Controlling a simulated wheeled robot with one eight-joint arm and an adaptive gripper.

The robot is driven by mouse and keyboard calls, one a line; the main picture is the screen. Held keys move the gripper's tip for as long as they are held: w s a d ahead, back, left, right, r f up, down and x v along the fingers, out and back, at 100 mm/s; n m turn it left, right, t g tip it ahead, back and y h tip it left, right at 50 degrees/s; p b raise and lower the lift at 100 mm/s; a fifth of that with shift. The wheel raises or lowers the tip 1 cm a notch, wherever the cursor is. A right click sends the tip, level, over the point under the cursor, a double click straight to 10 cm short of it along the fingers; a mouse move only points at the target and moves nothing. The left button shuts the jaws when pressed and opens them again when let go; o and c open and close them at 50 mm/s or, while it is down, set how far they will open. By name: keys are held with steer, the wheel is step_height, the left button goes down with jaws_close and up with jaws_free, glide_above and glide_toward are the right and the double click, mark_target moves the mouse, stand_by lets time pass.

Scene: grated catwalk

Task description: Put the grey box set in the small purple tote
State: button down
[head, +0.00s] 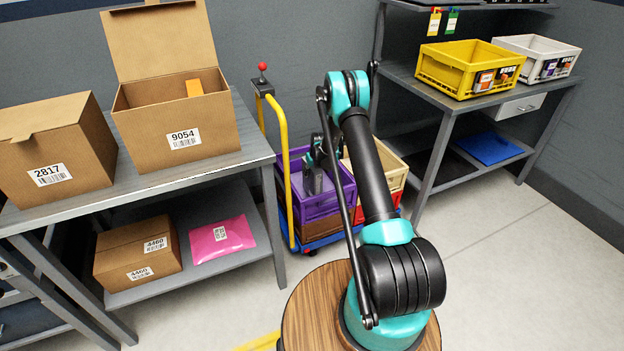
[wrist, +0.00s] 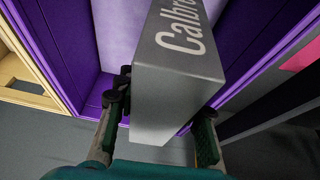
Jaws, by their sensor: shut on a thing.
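The small purple tote (head: 318,203) stands on a cart in the head view, stacked on a brown crate. My gripper (head: 318,170) is down at the tote's opening. I cannot tell whether the box touches the floor.
A cream and red crate stack (head: 388,172) stands right beside the tote. The cart's yellow handle (head: 286,185) rises at its left. A bench with open box 9054 (head: 178,125) and box 2817 (head: 60,160) is left. A shelf with a yellow crate (head: 470,68) is right.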

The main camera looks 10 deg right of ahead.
steer(key=shift+f, duration=2)
steer(key=c, duration=1)
jaws_free()
steer(key=shift+f, duration=0.1)
steer(key=shift+o, duration=0.2)
